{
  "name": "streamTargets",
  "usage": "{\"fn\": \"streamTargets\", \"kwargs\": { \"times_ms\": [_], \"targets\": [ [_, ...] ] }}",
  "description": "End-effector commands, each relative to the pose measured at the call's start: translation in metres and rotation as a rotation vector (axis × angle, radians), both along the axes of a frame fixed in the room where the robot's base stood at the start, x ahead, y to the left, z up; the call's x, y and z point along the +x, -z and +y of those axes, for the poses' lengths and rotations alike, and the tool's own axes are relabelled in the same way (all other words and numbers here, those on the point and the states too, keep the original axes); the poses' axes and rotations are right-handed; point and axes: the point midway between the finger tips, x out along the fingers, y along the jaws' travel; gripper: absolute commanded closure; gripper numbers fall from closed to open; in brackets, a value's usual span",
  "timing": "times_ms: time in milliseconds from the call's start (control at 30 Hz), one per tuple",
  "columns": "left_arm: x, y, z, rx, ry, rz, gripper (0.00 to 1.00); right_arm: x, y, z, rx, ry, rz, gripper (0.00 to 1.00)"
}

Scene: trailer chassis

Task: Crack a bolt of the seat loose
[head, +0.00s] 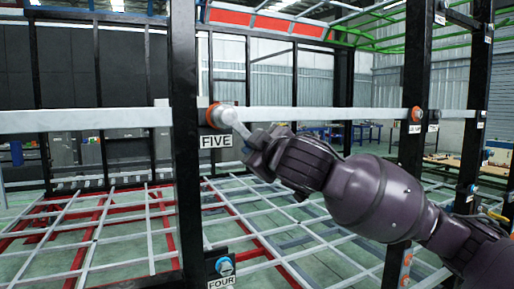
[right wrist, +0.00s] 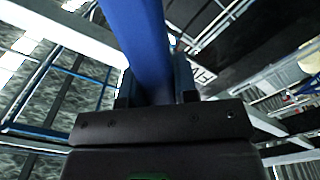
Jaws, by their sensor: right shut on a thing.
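My right gripper (head: 254,148) reaches in from the right and is shut on a tool, apparently a wrench (head: 241,130). In the right wrist view the tool's blue handle (right wrist: 148,40) runs up from between the two fingers (right wrist: 155,88). In the head view the tool's pale end lies at the bolt seat (head: 212,115) on the black post above the FIVE label (head: 216,141). The seat has an orange-red ring. The tool's end covers the bolt, so I cannot tell whether it is fully seated around the bolt head. My left gripper is out of view.
A long pale rail (head: 310,114) crosses behind the tool between black posts (head: 184,170). Another orange seat (head: 416,114) is on the right post. A lower bolt (head: 224,265) sits above the FOUR label (head: 221,283). Grey and red grid frames lie low behind.

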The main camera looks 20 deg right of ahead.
Motion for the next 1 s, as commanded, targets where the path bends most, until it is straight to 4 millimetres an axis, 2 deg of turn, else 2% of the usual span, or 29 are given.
{"fn": "streamTargets", "kwargs": {
  "times_ms": [400,1000],
  "targets": [
    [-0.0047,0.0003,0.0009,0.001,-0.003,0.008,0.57,-0.0003,-0.0014,0.0,0.001,-0.001,-0.002,1.0],
    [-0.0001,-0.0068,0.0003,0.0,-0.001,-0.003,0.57,-0.0001,-0.0009,0.0003,0.001,-0.001,-0.002,1.0]
  ]
}}
